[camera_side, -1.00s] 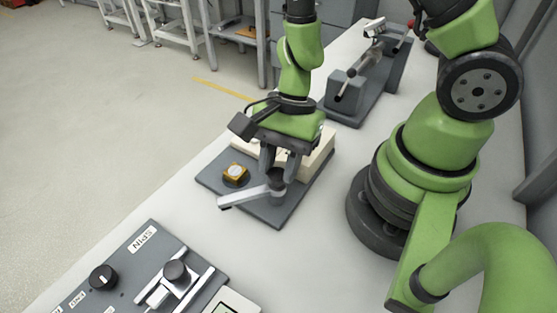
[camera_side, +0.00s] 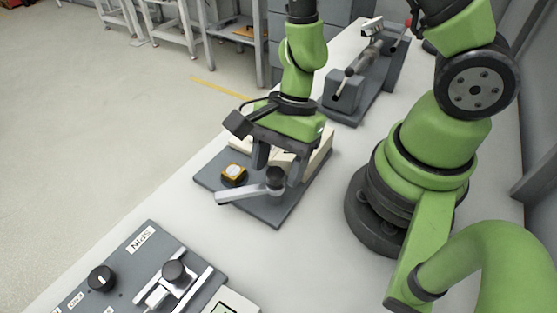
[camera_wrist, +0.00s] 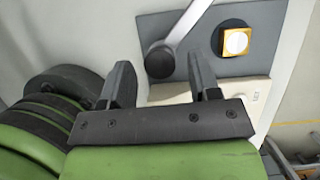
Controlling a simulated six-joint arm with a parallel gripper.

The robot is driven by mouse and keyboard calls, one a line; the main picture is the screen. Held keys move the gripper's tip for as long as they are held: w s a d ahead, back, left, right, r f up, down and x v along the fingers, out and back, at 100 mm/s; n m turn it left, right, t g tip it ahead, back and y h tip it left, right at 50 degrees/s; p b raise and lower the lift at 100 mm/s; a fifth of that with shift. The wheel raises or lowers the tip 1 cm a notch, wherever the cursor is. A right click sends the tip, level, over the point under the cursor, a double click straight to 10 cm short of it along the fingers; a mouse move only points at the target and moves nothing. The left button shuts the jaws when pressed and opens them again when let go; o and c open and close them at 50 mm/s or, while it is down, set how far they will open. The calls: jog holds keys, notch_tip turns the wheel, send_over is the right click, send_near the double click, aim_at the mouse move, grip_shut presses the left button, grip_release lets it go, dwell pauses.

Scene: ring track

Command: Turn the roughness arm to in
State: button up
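The roughness arm is a light grey lever (camera_side: 240,193) with a dark round knob (camera_side: 275,178) at its right end, on a dark grey base plate (camera_side: 285,212). In the side view the lever points left and toward the camera. My gripper (camera_side: 277,170) is over the plate with its fingers spread apart, one on either side of the knob in this view. In the wrist view the knob (camera_wrist: 160,60) shows between and beyond the open fingers, with the lever (camera_wrist: 188,25) running up and right. I see no contact with the knob.
A yellow-orange block with a round white face (camera_side: 234,174) sits on the plate beside the lever. A cream block (camera_side: 322,150) stands behind my gripper. A control panel with knobs (camera_side: 150,275) is at front left, and a grey fixture (camera_side: 350,95) is behind.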

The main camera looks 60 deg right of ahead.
jog(key=shift+r, duration=0.1)
jog(key=v, duration=0.9)
jog(key=shift+r, duration=0.35)
jog(key=shift+d, duration=0.15)
